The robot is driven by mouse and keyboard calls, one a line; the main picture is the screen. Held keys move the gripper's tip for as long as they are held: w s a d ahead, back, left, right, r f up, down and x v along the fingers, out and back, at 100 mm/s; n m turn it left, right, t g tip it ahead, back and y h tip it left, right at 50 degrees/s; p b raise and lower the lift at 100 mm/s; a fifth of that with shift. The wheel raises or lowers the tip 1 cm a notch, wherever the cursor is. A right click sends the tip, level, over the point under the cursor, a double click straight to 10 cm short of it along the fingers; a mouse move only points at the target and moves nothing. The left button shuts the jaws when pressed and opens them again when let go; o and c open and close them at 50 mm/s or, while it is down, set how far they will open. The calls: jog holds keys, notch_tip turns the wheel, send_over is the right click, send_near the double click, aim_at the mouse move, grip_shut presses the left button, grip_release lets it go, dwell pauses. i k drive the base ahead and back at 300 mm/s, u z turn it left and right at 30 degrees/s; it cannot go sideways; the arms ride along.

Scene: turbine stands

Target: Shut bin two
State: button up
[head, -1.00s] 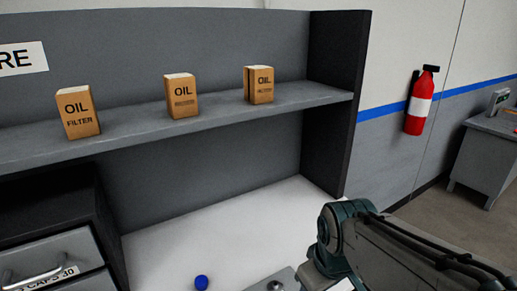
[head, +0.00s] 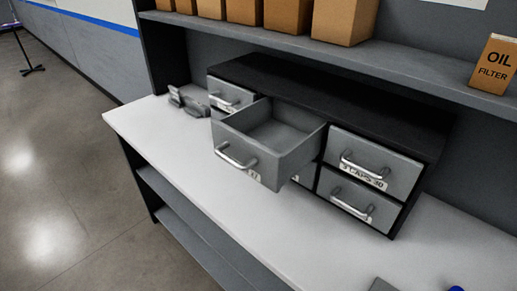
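A black cabinet (head: 320,95) of grey drawers stands on the white bench. The top middle drawer (head: 268,143) is pulled well out and its inside looks empty. Its label (head: 240,168) is too small to read, so I cannot tell its number for certain. The top right drawer (head: 374,167), labelled "3 CAPS 30", is shut. The drawer below it (head: 358,201) is also shut. The top left drawer (head: 231,96) looks shut, partly hidden by the open one. The open drawer hides most of the lower middle drawer. My gripper is not in view.
A shelf (head: 400,75) with several brown boxes runs above the cabinet. A grey object (head: 188,101) sits on the bench (head: 180,135) left of the drawers. A blue item (head: 456,288) is at the bottom edge. Open floor (head: 70,170) lies to the left.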

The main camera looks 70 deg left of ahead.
aim_at(270, 140)
jog(key=u, duration=2.8)
